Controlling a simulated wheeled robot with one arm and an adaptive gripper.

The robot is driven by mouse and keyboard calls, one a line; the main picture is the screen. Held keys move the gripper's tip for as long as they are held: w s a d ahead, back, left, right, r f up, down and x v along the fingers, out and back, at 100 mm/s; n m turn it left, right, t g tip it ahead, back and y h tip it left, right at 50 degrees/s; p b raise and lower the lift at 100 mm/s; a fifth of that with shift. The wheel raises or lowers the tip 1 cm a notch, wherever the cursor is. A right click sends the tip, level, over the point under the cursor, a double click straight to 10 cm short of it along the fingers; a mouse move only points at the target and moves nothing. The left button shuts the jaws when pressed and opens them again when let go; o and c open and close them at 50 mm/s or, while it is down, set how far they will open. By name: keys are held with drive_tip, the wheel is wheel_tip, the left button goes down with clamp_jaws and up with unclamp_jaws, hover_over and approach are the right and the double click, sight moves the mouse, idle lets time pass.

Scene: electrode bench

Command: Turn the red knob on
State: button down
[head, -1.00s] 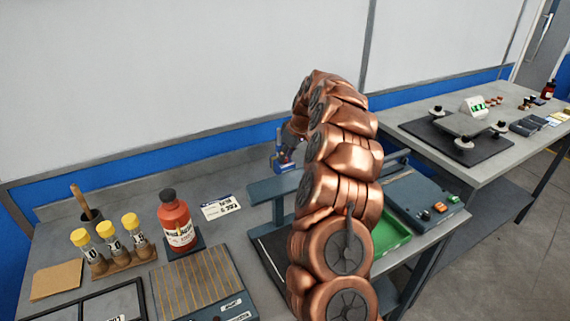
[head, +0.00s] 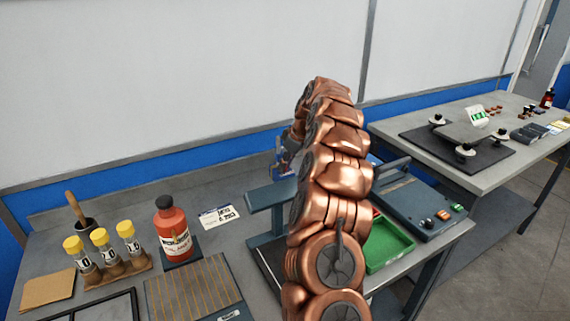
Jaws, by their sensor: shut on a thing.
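My copper-coloured arm rises through the middle of the head view and bends over at the back of the near bench. Its far end is beside a small blue-and-grey part (head: 284,162), too small and too covered to make out. My gripper cannot be made out; the arm links hide that area. No red knob shows clearly. Nothing of mine visibly touches these controls.
On the near bench stand a red bottle (head: 173,230), yellow-capped vials (head: 100,245) and a grooved plate (head: 193,290). A dark frame (head: 267,198) is left of the arm, a green tray (head: 388,250) right of it. A second bench (head: 490,172) holds further equipment.

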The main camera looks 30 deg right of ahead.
drive_tip(key=c, duration=1)
unclamp_jaws()
drive_tip(key=shift+o, duration=0.2)
drive_tip(key=shift+r, duration=0.1)
drive_tip(key=v, duration=0.8)
